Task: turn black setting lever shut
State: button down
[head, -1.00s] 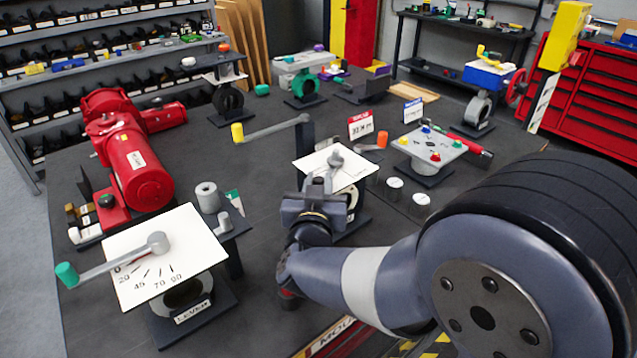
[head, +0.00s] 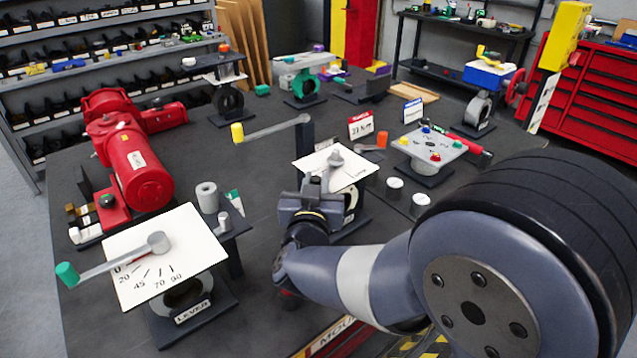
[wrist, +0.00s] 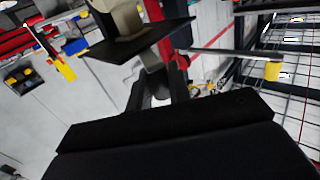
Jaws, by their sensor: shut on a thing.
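The white dial plate (head: 355,168) stands at the middle of the bench, with a grey hub (head: 334,157) on it. The setting lever (head: 327,174) runs from this hub toward my gripper (head: 318,187). My gripper is shut on the lever's outer end, at the plate's near edge, and hides its black grip. In the wrist view, my gripper (wrist: 163,92) is seen close up with the dark underside of a plate (wrist: 135,42) beyond it. The contact itself is too dark there to make out clearly.
A lever with a teal handle (head: 67,274) sits on a dial plate at the near left. A yellow-handled lever (head: 237,132) reaches left behind my gripper. An orange handle (head: 382,139) and white-topped cylinders (head: 394,187) stand to the right. A red motor (head: 140,175) is at left.

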jog(key=shift+w+a, duration=1.7)
jog(key=shift+a, duration=0.25)
jog(key=c, duration=1.3)
grip_release()
jog(key=shift+w, duration=0.1)
jog(key=s, duration=0.3)
jog(key=s+a, duration=0.1)
jog(key=s, duration=0.3)
jog(key=s+a, duration=0.1)
jog(key=s, duration=0.2)
jog(key=shift+s+b, duration=0.35)
jog(key=shift+b, duration=0.05)
